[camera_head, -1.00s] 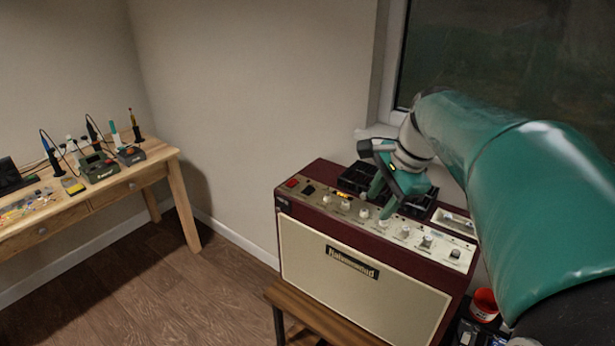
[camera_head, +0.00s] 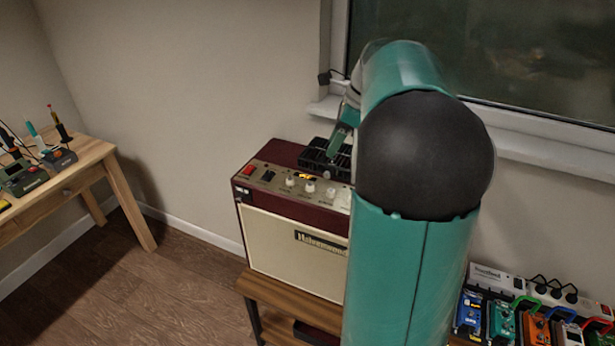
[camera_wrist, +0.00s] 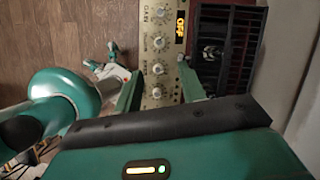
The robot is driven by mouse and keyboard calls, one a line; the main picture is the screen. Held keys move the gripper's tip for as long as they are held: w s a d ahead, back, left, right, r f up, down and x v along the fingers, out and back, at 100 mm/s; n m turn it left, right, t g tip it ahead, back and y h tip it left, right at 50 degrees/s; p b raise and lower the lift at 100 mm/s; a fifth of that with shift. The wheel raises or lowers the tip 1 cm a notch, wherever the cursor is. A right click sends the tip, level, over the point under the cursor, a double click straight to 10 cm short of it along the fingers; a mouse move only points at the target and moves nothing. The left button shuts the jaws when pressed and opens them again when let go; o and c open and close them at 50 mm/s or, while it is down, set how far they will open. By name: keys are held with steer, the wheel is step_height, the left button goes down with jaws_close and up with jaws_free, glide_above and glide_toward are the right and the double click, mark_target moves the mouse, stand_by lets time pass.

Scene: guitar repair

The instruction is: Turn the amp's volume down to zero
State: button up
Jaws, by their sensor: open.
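The amp (camera_head: 290,244) is dark red with a cream front and stands on a wooden bench. Its panel (camera_head: 268,174) carries a row of pale knobs, such as one near the display (camera_head: 290,181); the arm hides the row's right part. In the wrist view the display (camera_wrist: 180,24) appears to read OFF. Small labels stand beside the knobs, too blurred to read surely. My gripper (camera_wrist: 160,86) is open, its two fingers on either side of the panel, with a knob (camera_wrist: 156,92) between them in the picture. Whether they touch it cannot be told. One finger shows in the head view (camera_head: 338,144).
A black ribbed unit (camera_head: 318,158) lies on the amp's top, behind the panel. The wall and window sill (camera_head: 540,150) are close behind. A board with several colourful pedals (camera_head: 502,318) is at lower right. A workbench (camera_head: 92,165) with tools stands at left, with open floor before it.

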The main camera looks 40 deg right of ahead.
mark_target(311, 184)
steer(key=x, duration=1.3)
steer(key=shift+s, duration=0.2)
jaws_close()
